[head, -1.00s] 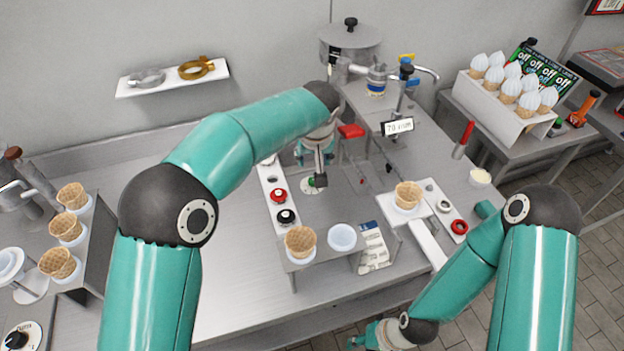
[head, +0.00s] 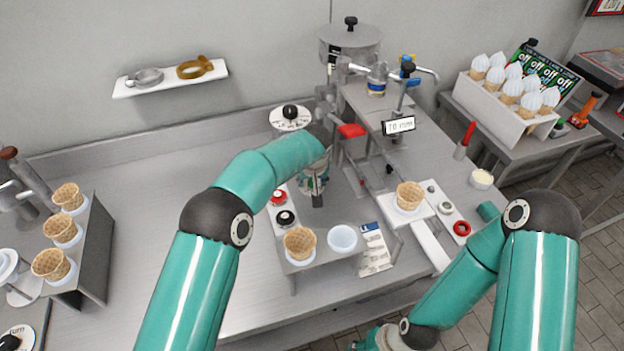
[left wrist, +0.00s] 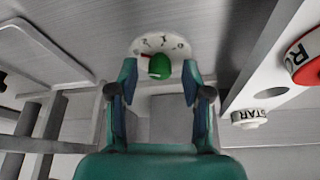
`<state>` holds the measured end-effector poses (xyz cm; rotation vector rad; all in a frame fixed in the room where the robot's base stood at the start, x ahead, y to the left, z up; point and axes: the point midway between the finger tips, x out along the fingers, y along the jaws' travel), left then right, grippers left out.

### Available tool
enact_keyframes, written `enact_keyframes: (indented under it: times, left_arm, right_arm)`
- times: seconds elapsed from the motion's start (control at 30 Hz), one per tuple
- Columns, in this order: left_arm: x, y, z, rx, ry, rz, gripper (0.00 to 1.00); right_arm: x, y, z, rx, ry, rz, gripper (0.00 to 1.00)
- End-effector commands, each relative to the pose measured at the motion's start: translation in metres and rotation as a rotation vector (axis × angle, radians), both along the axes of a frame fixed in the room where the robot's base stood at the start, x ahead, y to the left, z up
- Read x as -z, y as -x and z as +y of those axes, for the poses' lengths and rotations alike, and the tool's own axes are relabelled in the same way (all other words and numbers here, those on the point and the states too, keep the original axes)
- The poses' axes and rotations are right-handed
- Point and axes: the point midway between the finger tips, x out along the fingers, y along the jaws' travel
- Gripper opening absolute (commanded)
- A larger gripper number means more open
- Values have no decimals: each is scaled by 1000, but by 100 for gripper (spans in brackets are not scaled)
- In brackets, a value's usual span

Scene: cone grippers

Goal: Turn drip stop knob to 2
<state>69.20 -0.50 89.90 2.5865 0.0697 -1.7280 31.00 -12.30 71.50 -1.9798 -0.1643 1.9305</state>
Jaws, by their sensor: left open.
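The green drip stop knob (left wrist: 159,66) sits on a white numbered dial (left wrist: 150,45) in the left wrist view. A red mark shows at the dial's left; the small numerals are hard to read. My left gripper (left wrist: 159,85) is open, its fingers apart on either side of the knob in the picture. I cannot tell whether they reach around it; no touch shows. In the head view my left gripper (head: 316,192) is by the cone stand and hides the green knob. My right gripper is out of view beyond the bottom edge.
A black knob dial (head: 290,117) is behind. The table's left middle is clear.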

Motion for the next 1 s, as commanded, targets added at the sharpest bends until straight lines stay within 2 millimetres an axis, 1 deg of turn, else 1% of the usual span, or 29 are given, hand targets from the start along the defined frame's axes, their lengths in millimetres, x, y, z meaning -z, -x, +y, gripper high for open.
enact_keyframes:
  times: [0.13,0.37,0.4,0.43,0.77,1.0]
  left_arm:
    - [0,0,0,0,0,0,49]
    - [0,0,0,1,0,1,11]
    - [0,0,0,1,0,1,4]
    - [0,0,0,1,0,1,0]
    - [1,1,0,26,0,2,0]
    - [0,1,0,135,2,1,0]
  right_arm:
    - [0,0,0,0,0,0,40]
    - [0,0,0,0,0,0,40]
    - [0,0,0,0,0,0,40]
    - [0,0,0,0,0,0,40]
    - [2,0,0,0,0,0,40]
    - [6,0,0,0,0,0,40]
